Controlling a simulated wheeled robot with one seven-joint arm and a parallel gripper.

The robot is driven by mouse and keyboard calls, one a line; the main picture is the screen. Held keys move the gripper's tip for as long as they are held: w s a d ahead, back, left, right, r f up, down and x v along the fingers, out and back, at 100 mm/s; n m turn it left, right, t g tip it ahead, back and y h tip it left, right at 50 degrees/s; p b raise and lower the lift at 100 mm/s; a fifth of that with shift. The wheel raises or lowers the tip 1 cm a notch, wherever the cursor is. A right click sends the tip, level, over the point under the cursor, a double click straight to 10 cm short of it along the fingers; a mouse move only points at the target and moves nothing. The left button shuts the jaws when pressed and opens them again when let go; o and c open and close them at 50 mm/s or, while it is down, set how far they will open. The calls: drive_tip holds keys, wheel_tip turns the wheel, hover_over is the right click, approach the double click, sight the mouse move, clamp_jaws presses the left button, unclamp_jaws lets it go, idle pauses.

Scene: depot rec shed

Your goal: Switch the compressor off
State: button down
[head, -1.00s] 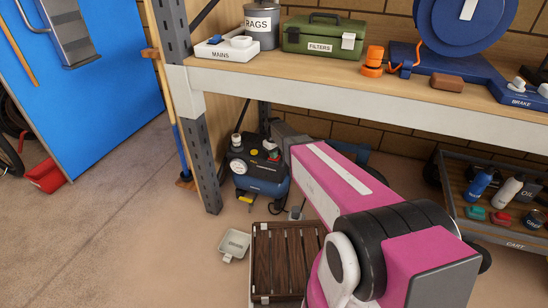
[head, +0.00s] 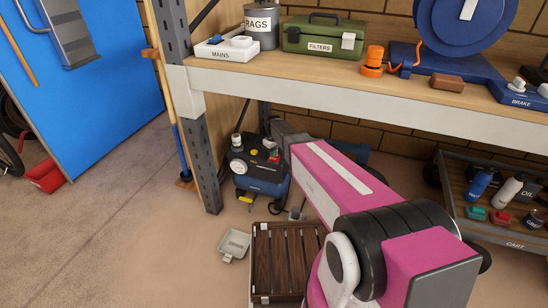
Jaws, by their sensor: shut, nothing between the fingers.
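The compressor (head: 262,182) stands on the floor under the workbench, behind its left front post. It has a dark top housing, a blue lower body and a round pale gauge (head: 238,167). Small red and yellow parts show on its top, too small to tell which is the switch or how it is set. My pink arm reaches in from the lower right, and its dark grey far end overlaps the compressor's upper right. My gripper's fingers are hidden, so I cannot tell whether they touch the compressor.
A slatted dark crate (head: 285,262) lies on the floor before the compressor. A cart (head: 500,232) stands right.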

sight(273, 159)
drive_tip(key=shift+r, duration=2.75)
